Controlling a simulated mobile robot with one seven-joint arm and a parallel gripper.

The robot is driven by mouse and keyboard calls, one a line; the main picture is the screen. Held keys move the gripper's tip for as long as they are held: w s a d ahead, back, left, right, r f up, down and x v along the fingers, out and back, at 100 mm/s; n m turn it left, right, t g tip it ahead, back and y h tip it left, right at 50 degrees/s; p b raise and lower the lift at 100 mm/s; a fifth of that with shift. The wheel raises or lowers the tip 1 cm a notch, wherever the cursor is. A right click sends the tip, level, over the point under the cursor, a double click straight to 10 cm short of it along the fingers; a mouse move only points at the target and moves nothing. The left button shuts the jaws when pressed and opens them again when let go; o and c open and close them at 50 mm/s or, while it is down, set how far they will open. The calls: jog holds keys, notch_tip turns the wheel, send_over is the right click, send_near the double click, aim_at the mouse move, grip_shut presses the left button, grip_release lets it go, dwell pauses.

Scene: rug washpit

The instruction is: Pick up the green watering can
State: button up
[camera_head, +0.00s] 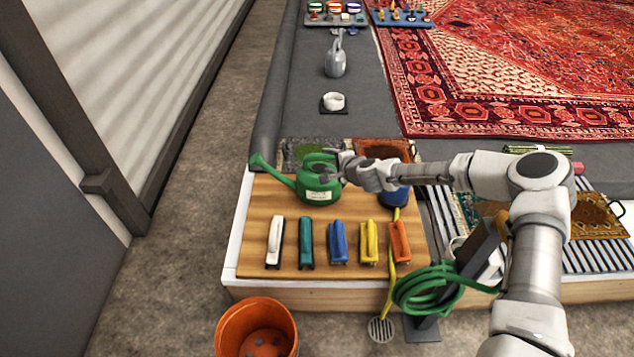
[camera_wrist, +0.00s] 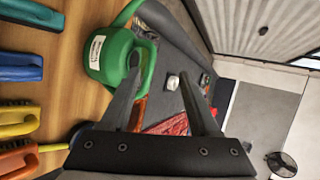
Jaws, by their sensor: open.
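The green watering can (camera_head: 318,187) stands upright at the back of a wooden board (camera_head: 262,205), its spout pointing left. A white label is on its side. My gripper (camera_head: 332,166) is open at the can's upper right, close to its handle. In the wrist view, the can (camera_wrist: 110,58) is at upper left, and the left finger of my gripper (camera_wrist: 163,72) overlaps its handle side. The space between the fingers shows mostly the floor beyond. I cannot tell whether a finger touches the can.
White, teal, blue, yellow and orange brushes (camera_head: 338,240) line the board's front. A coiled green hose (camera_head: 428,290) hangs at right, and an orange pot (camera_head: 257,328) stands in front. A grey watering can (camera_head: 335,63) stands farther back. A red rug (camera_head: 520,60) lies at upper right.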

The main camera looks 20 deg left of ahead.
notch_tip(320, 180, down, 3)
jog(key=w+m, duration=0.1)
jog(key=m, duration=0.1)
jog(key=b, duration=0.4)
send_near(315, 156)
jog(key=shift+t+h, duration=0.3)
jog(key=x, duration=0.6)
jog(key=shift+s+a+f, duration=0.15)
jog(key=shift+s+a, duration=0.15)
jog(key=shift+s, duration=0.15)
jog(key=shift+b+x, duration=0.8)
jog(key=shift+x, duration=0.75)
jog(key=shift+w+f+b, duration=0.5)
jog(key=shift+b, duration=0.05)
jog(key=shift+w+a+r+b, duration=0.1)
jog(key=shift+w+a+b, duration=0.2)
jog(key=shift+w+a, duration=0.1)
grip_shut()
